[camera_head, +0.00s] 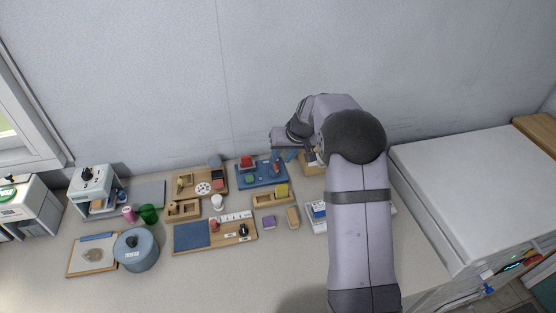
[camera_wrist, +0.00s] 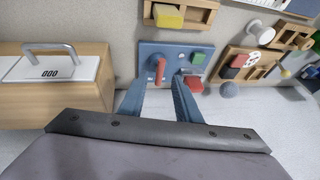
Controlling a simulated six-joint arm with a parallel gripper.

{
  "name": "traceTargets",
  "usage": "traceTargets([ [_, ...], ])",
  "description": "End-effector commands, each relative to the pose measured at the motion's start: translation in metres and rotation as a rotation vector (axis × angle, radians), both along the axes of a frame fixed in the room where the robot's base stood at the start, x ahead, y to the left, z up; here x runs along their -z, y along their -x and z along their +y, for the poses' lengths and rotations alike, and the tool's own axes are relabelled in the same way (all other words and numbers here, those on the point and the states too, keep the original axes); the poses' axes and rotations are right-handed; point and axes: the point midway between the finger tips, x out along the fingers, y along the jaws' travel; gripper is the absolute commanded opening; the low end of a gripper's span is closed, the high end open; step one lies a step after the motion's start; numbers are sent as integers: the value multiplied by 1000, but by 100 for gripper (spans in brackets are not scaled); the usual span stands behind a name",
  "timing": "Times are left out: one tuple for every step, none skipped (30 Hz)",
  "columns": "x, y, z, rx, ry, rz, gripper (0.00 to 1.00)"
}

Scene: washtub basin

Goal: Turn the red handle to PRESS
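The red handle (camera_wrist: 160,69) stands on a blue panel (camera_wrist: 178,48) in the wrist view. In the head view the handle (camera_head: 277,168) is small, on the right part of the blue panel (camera_head: 262,182). My gripper (camera_wrist: 158,82) is open; its two blue fingers are spread, and the handle shows between their tips in the wrist view. I cannot tell how far the tips are from it in depth. In the head view my gripper (camera_head: 284,156) is over the panel's right end. Any PRESS marking is too small to read.
A red block (camera_head: 246,161) is on the panel's left side. A wooden tray with a yellow block (camera_head: 281,190) lies in front of the panel. A wooden box with a metal handle (camera_wrist: 50,70) stands left in the wrist view. Several other trays fill the counter.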

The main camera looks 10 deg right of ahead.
Motion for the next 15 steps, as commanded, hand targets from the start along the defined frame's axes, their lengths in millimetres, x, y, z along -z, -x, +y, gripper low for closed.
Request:
traceTargets([
  [4, -2, 2, -1, -1, 3, 30],
  [8, -4, 2, -1, -1, 3, 30],
  [11, -6, 3, -1, -1, 2, 30],
  [15, -7, 4, -1, -1, 2, 30],
  [18, -8, 5, -1, -1, 3, 30],
  [21, -10, 5, -1, -1, 2, 30],
  [24, -11, 6, 0, 0, 2, 30],
  [26, -12, 6, 0, 0, 1, 30],
  [29, -13, 7, -1, 0, 1, 30],
  [31, -14, 7, -1, 0, 1, 30],
  [33, -14, 7, -1, -1, 1, 30],
  [34, -15, 8, -1, -1, 0, 30],
  [36, -16, 8, -1, 0, 0, 30],
  [37, -16, 8, -1, 0, 0, 30],
  [38, -16, 8, -1, 0, 0, 30],
])
